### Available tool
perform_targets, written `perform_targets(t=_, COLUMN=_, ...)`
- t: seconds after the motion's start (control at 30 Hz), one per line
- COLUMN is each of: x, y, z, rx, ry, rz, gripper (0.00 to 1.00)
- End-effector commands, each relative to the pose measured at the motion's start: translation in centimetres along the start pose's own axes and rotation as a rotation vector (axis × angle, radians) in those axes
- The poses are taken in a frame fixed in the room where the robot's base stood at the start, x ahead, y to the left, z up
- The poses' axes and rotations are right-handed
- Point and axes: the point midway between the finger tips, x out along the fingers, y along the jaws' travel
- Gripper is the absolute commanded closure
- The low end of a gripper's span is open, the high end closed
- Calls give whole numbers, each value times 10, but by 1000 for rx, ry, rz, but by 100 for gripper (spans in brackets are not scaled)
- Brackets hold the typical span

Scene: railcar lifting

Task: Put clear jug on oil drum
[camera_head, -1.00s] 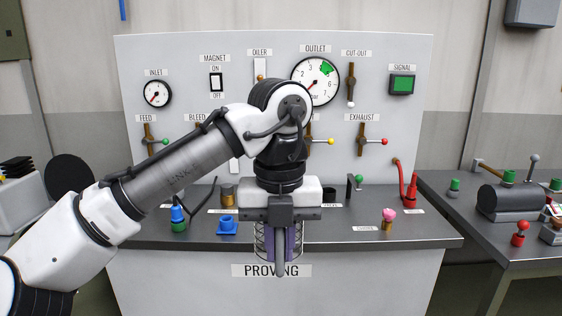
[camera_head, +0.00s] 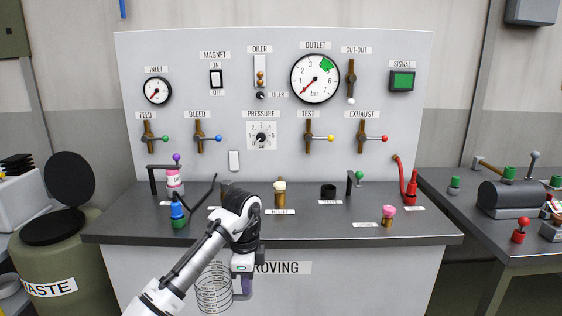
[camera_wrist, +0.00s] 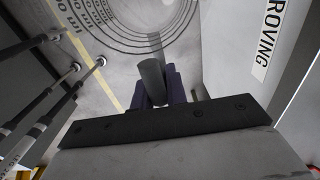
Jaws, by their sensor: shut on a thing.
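My gripper (camera_head: 243,283) is low in front of the bench, with its purple fingers shut on the grey handle of the clear jug (camera_head: 212,288). The jug is see-through with dark ring lines and hangs left of the fingers. In the wrist view, the fingers (camera_wrist: 163,92) are around the handle (camera_wrist: 152,80), and the jug (camera_wrist: 120,25) with its markings fills the upper middle. An olive drum (camera_head: 70,258) labelled WASTE, likely the oil drum, stands on the floor at the left. Its top is black. The jug is to its right and apart from it.
The grey bench (camera_head: 340,222) carries several fittings, including a blue and green one (camera_head: 179,212) and a pink knob (camera_head: 389,212). A black round lid (camera_head: 70,178) stands upright behind the drum. A side table (camera_head: 480,205) is at the right. Floor between drum and jug looks open.

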Motion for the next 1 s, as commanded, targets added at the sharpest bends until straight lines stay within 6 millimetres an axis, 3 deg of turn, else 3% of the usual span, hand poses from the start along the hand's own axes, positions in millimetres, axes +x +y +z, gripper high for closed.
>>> perform_targets(t=0.03, x=23, y=-3, z=0, rx=-83, ry=9, rz=7, gripper=100)
perform_targets(t=0.1, x=49, y=-6, z=0, rx=-198, ry=8, rz=8, gripper=100)
perform_targets(t=0.47, x=168, y=-3, z=-6, rx=-692, ry=7, rz=9, gripper=100)
perform_targets(t=0.8, x=290, y=33, z=-33, rx=-1157, ry=4, rz=9, gripper=100)
perform_targets(t=1.0, x=350, y=66, z=-57, rx=-1386, ry=3, rz=9, gripper=100)
